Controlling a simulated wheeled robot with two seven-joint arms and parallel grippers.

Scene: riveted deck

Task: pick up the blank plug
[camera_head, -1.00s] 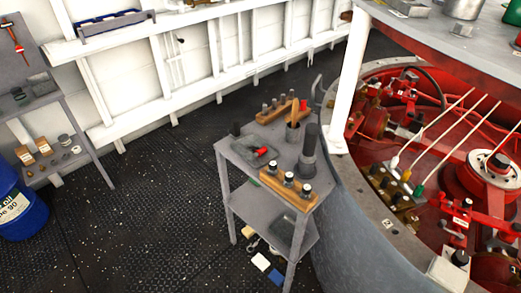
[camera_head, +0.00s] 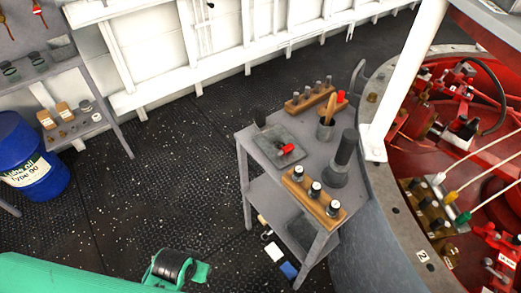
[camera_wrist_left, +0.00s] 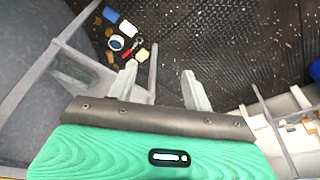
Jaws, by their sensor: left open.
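No part is clearly marked as the blank plug, and I cannot tell which one it is. On the grey cart (camera_head: 318,159), a front wooden block (camera_head: 325,211) holds three dark plugs with white tops (camera_head: 314,189). A rear wooden block (camera_head: 306,104) carries several grey metal pins and a red-topped piece. My left gripper (camera_wrist_left: 160,84) is open and empty in the left wrist view, its two fingers pointing over the dark floor. In the head view only my green arm shows at the lower left, well apart from the cart top. My right gripper is out of view.
A tall dark cylinder (camera_head: 344,153), a cup with wooden handles (camera_head: 325,130) and a tray with a red-handled tool (camera_head: 283,153) crowd the cart top. A red machinery pit (camera_head: 448,120) borders it at right. Open floor lies left; a blue drum (camera_head: 28,160) stands beyond.

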